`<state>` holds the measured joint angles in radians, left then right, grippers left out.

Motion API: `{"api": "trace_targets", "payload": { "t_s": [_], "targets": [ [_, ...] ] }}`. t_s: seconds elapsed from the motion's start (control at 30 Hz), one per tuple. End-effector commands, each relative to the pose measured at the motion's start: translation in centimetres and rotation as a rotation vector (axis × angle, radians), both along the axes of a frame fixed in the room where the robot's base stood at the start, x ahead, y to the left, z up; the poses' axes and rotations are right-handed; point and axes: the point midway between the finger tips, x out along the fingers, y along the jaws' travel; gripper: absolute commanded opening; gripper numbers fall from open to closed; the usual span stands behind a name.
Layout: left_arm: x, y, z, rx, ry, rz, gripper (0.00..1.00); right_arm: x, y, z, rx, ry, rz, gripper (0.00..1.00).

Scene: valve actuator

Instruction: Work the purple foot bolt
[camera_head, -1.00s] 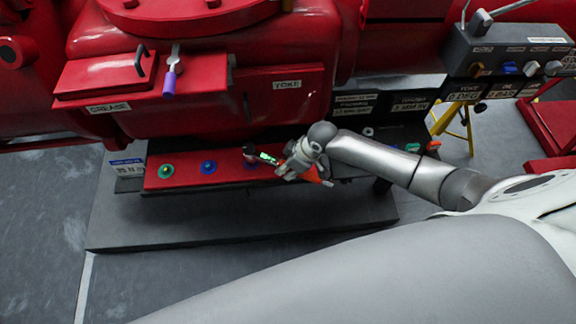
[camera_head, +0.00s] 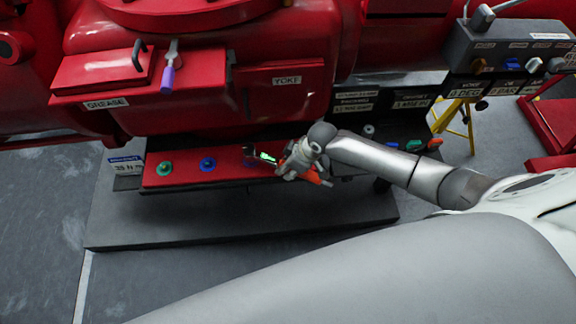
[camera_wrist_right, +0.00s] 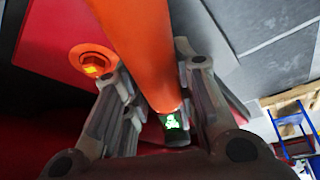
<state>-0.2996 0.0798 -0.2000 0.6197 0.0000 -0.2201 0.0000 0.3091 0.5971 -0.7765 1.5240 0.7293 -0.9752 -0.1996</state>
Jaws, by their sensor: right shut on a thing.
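My right gripper (camera_head: 287,166) is shut on a wrench with an orange handle (camera_head: 321,181). The wrench's lit green display (camera_head: 265,157) faces up, and its dark head (camera_head: 249,152) is over the red foot plate (camera_head: 222,177), right of the blue bolt. I cannot make out the purple foot bolt; the wrench head may hide it. In the right wrist view, the orange handle (camera_wrist_right: 137,38) runs between the fingers and the green display (camera_wrist_right: 172,121) shows below. My left gripper is not in view.
A green bolt (camera_head: 165,168) and a blue bolt (camera_head: 208,164) stand on the plate. An orange bolt (camera_wrist_right: 93,64) shows beside the fingers in the wrist view. The grey base in front (camera_head: 240,220) is clear.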

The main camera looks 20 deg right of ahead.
Motion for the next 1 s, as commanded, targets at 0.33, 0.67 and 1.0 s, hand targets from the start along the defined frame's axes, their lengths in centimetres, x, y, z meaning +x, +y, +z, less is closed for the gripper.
{"api": "trace_targets", "payload": {
  "t_s": [0.33,0.67,1.0],
  "targets": [
    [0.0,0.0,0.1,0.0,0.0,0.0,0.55,0.1,0.2,-0.1,0.003,-0.003,-0.007,0.0],
    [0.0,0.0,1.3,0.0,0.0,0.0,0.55,-0.3,0.7,0.0,0.002,-0.004,-0.059,0.0],
    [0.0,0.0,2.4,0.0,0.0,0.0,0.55,-0.8,1.2,0.0,0.003,-0.004,-0.116,0.0]
  ]
}}
